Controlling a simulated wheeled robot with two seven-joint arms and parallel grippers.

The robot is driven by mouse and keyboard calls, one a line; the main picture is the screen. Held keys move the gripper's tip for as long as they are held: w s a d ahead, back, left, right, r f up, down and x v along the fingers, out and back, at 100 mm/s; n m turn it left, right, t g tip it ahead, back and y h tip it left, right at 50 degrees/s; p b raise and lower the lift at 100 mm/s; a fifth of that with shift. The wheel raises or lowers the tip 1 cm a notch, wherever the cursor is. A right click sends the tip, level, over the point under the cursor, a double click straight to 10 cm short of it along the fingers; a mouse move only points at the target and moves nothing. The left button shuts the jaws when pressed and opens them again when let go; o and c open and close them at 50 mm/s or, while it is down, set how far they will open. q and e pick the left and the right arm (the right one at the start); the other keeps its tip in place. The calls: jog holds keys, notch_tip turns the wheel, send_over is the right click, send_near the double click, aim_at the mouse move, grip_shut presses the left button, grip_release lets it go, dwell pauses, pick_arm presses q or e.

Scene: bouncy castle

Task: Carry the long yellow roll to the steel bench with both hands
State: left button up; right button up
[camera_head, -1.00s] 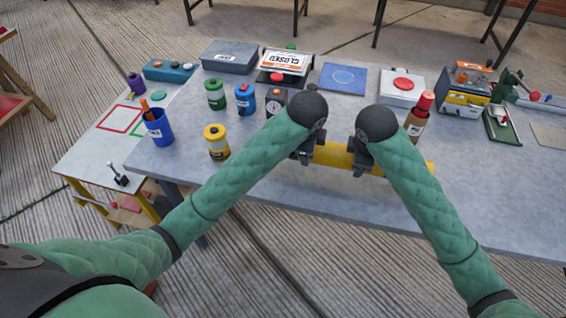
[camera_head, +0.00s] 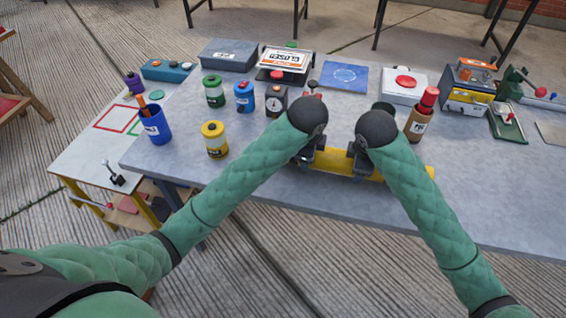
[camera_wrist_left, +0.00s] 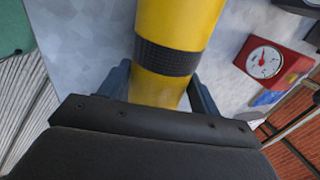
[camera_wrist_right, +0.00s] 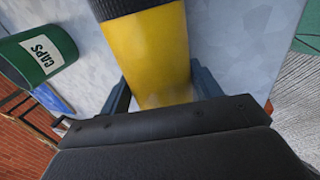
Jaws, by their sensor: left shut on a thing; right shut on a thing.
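The long yellow roll (camera_head: 334,158) lies crosswise over the front part of the grey bench top (camera_head: 480,205). My left gripper (camera_head: 309,160) is shut on it left of centre, and my right gripper (camera_head: 360,160) is shut on it a short way to the right. The roll's right end sticks out past my right arm; its left end is hidden behind my left arm. In the left wrist view the roll (camera_wrist_left: 178,22) has a black band just beyond the jaws. The right wrist view shows the roll (camera_wrist_right: 148,55) between the fingers. I cannot tell whether it touches the bench.
A yellow can (camera_head: 215,140), blue cup (camera_head: 155,125), and brown bottle (camera_head: 420,120) stand near the roll. A green can (camera_wrist_right: 40,50) is beside the right gripper. More items line the back. The bench's right front is clear. A white side table (camera_head: 80,150) adjoins left.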

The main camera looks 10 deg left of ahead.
pick_arm(q)
jog(key=shift+f+b, duration=0.65)
jog(key=shift+f, duration=0.1)
pick_arm(e)
jog(key=shift+f, duration=0.7)
pick_arm(q)
jog(key=o, duration=1.9)
jog(key=shift+r, duration=0.1)
jog(key=shift+c, duration=0.2)
pick_arm(e)
jog(key=o, duration=1.9)
jog(key=shift+c, duration=0.2)
pick_arm(q)
jog(key=shift+r, duration=0.1)
pick_arm(e)
jog(key=shift+r, duration=0.1)
